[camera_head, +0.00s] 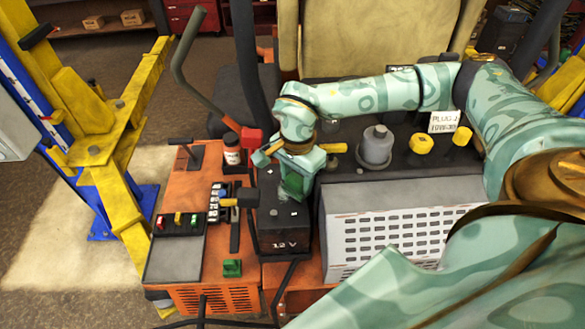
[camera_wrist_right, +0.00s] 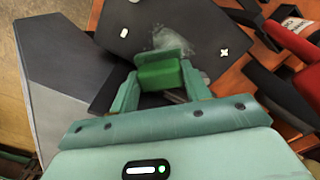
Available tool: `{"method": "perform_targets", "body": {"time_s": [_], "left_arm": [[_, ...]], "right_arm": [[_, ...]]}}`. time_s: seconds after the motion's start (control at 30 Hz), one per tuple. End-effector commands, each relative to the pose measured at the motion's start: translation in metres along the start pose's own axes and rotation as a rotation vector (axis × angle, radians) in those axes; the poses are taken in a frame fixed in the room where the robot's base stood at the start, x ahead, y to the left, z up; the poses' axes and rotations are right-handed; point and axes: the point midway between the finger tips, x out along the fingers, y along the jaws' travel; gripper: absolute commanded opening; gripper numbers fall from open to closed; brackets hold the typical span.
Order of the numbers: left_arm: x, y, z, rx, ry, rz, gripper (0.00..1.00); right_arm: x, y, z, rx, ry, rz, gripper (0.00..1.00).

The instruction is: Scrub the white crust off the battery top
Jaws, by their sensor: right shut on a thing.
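The battery (camera_head: 278,228) is a black box marked "12 V" in the head view. Its dark top (camera_wrist_right: 125,30) shows in the wrist view, with white terminal marks. A pale white crust (camera_wrist_right: 172,38) is smeared on that top, just past my gripper; in the head view my gripper hides it. My right gripper (camera_head: 297,182) reaches down over the battery top. In the wrist view the gripper (camera_wrist_right: 160,80) is shut on a green block (camera_wrist_right: 158,75), which is at or just above the top beside the crust; contact is unclear. My left gripper is out of view.
A grey engine cover (camera_head: 390,238) stands right of the battery. Left are a tool tray (camera_head: 175,258), a small bottle (camera_head: 232,150), a yellow-handled tool (camera_head: 228,202), a red grip (camera_head: 250,138) and another green block (camera_head: 232,268). A yellow lift post (camera_head: 110,165) stands farther left.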

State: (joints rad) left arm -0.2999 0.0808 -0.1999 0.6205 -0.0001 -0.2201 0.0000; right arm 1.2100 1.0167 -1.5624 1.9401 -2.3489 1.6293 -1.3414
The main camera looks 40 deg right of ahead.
Motion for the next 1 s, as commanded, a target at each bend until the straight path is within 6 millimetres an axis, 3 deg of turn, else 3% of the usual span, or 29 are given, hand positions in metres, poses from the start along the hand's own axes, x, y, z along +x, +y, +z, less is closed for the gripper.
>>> {"method": "perform_targets", "body": {"time_s": [0.47,0.67,1.0], "left_arm": [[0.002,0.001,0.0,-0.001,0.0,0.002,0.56],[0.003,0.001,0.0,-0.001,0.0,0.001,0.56],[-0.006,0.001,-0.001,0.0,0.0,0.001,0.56]], "right_arm": [[-0.001,-0.027,0.027,0.002,0.001,0.002,0.29],[0.002,-0.029,0.023,0.003,0.001,0.002,0.29],[0.004,-0.006,0.001,0.002,0.001,0.003,0.29]]}}
